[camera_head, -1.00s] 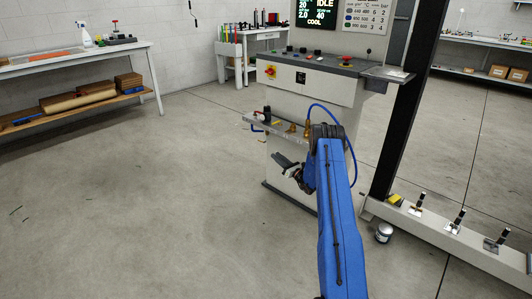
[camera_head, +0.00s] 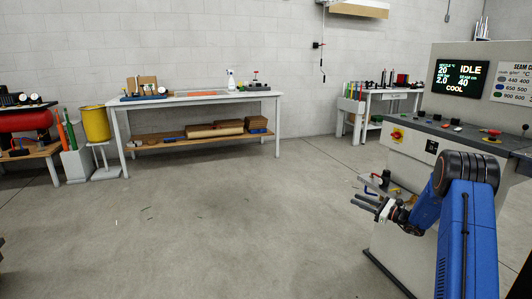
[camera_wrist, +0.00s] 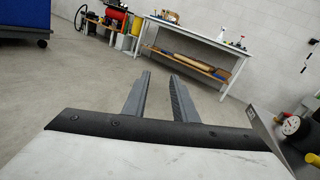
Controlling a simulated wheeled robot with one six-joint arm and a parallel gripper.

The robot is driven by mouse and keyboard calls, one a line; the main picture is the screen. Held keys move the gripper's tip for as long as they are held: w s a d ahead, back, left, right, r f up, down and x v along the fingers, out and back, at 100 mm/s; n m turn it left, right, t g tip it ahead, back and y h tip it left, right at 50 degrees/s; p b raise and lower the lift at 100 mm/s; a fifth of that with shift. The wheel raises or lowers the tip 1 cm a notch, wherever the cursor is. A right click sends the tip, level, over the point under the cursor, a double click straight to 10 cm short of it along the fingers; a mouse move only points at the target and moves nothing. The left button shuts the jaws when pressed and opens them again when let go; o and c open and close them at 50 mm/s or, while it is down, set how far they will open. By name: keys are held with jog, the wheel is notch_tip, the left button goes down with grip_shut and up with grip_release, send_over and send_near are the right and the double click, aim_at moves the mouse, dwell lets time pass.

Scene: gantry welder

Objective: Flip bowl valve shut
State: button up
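My gripper (camera_head: 358,201) is open and empty, held in front of the side shelf of the welder console. In the wrist view, the two grey fingers (camera_wrist: 160,76) stand apart with clear floor between them. I cannot pick out the bowl valve for sure. Small fittings (camera_head: 386,181) with red, blue and yellow parts sit on the shelf just behind my gripper, partly hidden by it and my arm. In the wrist view, a round gauge (camera_wrist: 291,125) and a yellow part (camera_wrist: 312,158) show at the right edge, beside the fingers and apart from them.
A workbench (camera_head: 200,97) stands along the back wall. A yellow bucket (camera_head: 96,123) and a red tank (camera_head: 25,121) are at the left.

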jog(key=s+a+r+n+g+h, duration=0.1)
jog(key=s+a+r+n+g, duration=0.3)
jog(key=s+a, duration=0.45)
jog(key=s+a+r+n+g+h, duration=0.15)
jog(key=s+a+r+n, duration=0.45)
jog(key=s, duration=0.6)
jog(key=s+a+r+n+g+h, duration=0.1)
jog(key=s+a+r+n+g, duration=0.25)
jog(key=s+a+r, duration=0.5)
jog(key=s+d+f+n+g+h, duration=0.15)
jog(key=s+n+h, duration=0.3)
jog(key=s, duration=1.35)
jog(key=s+d+f+n+t+h, duration=0.1)
jog(key=s+d+n+h, duration=0.1)
jog(key=s, duration=0.6)
jog(key=s+d+f+n+t+h, duration=0.1)
jog(key=s+d+n+t+h, duration=0.1)
jog(key=s, duration=0.7)
jog(key=d+n+h, duration=0.1)
jog(key=d+n, duration=0.1)
jog(key=d, duration=0.1)
jog(key=shift+s+f, duration=0.25)
jog(key=shift+f, duration=0.05)
